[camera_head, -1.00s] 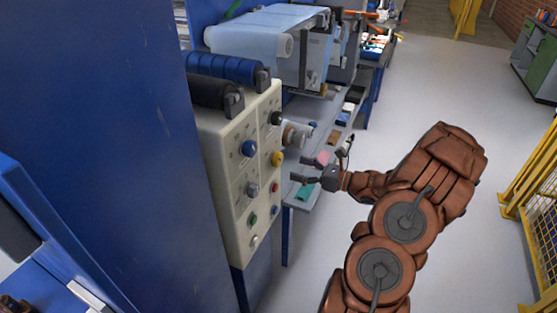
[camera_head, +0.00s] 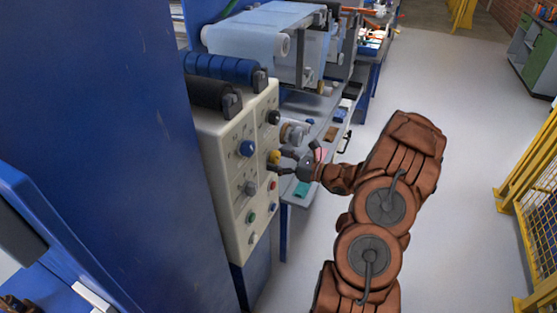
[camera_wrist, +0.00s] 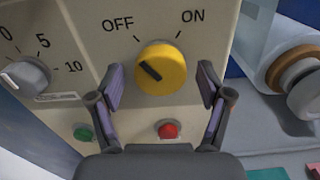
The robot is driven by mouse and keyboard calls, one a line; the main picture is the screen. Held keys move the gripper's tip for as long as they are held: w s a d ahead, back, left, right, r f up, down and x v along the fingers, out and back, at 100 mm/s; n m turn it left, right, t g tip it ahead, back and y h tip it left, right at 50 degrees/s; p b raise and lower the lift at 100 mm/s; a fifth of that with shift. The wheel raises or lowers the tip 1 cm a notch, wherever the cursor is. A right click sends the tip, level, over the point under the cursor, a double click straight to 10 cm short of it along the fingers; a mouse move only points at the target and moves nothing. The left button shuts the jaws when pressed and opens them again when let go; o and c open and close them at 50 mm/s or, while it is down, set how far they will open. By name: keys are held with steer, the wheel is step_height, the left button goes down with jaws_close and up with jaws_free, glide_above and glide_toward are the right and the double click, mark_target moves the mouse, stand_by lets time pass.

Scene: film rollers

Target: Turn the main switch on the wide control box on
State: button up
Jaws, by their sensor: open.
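The wide control box (camera_head: 236,165) is a beige panel with several knobs and buttons, left of centre in the head view. Its main switch is a yellow knob (camera_wrist: 161,68) under the labels OFF and ON in the wrist view. The black mark on the knob points up and left, toward OFF. The knob also shows in the head view (camera_head: 274,157), partly near my fingers. My gripper (camera_wrist: 160,88) is open, with one finger on each side of the knob. I cannot tell whether the fingers touch it.
A grey dial (camera_wrist: 26,76) is left of the knob. A red button (camera_wrist: 168,129) and a green button (camera_wrist: 83,133) sit below. Rollers (camera_wrist: 298,78) stand at the right. A yellow fence (camera_head: 535,185) is across the open floor.

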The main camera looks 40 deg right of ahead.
steer(key=c, duration=1.2)
steer(key=shift+o, duration=0.2)
steer(key=shift+r+m+p, duration=0.1)
steer(key=shift+m+p, duration=0.3)
steer(key=shift+p, duration=0.05)
steer(key=shift+r+m+p, duration=0.1)
steer(key=shift+m+p, duration=0.4)
steer(key=shift+p, duration=0.15)
steer(key=m+p, duration=0.3)
steer(key=m, duration=0.1)
steer(key=shift+a+p, duration=0.1)
steer(key=shift+p, duration=0.25)
steer(key=m+p, duration=0.2)
steer(key=m, duration=0.2)
steer(key=shift+s+m, duration=0.1)
steer(key=shift+m, duration=0.3)
steer(key=shift+m+p, duration=0.7)
steer(key=shift+m, duration=1.2)
